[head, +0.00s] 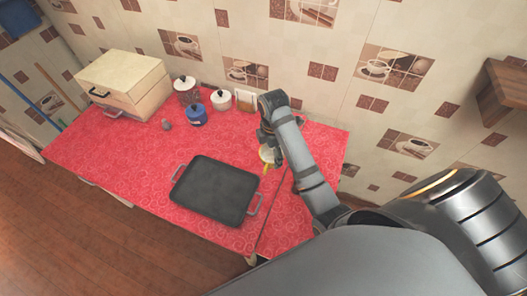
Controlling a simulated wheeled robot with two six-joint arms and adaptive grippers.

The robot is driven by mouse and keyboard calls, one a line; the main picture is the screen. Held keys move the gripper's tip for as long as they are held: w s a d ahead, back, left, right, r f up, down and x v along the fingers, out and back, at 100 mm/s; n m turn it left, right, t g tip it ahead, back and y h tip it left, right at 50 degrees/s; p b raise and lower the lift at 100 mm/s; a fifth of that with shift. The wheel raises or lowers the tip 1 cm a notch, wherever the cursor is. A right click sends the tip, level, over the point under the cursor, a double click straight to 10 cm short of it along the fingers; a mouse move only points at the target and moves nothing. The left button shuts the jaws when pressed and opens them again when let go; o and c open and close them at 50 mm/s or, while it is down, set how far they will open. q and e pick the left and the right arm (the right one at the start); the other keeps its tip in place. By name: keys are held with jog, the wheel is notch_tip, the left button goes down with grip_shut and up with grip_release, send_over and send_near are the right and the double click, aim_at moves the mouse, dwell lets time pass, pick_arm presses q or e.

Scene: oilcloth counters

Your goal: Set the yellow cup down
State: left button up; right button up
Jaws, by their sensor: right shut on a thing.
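The yellow cup (266,155) shows in the head view near the right part of the red counter (140,150), partly hidden by my arm. My right gripper (266,141) is shut on the cup, reaching down over the counter from the right. I cannot tell whether the cup touches the counter or hangs just above it. My left gripper is not in view.
A dark tray (214,190) with two handles lies to the left of and nearer than the cup. A cream box (124,84) stands at the back left. Counter left of the tray is clear.

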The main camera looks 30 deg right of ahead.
jog(key=w+d+f, duration=0.1)
jog(key=w+f, duration=0.1)
jog(key=w, duration=0.1)
jog(key=w+d+f, duration=0.1)
jog(key=w+f, duration=0.2)
jog(key=w, duration=0.1)
jog(key=w+d+f, duration=0.1)
jog(key=w+f, duration=0.2)
jog(key=shift+w+d+f+p, duration=0.25)
jog(key=shift+w+d+p, duration=0.05)
jog(key=shift+w+p, duration=0.1)
jog(key=shift+f, duration=0.2)
jog(key=shift+w+d+f, duration=0.1)
jog(key=shift+f, duration=1.45)
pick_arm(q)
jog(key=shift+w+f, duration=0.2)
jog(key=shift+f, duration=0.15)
pick_arm(e)
jog(key=shift+f, duration=0.2)
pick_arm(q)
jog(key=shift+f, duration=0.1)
pick_arm(e)
jog(key=o, duration=1.2)
jog(key=shift+r, duration=0.1)
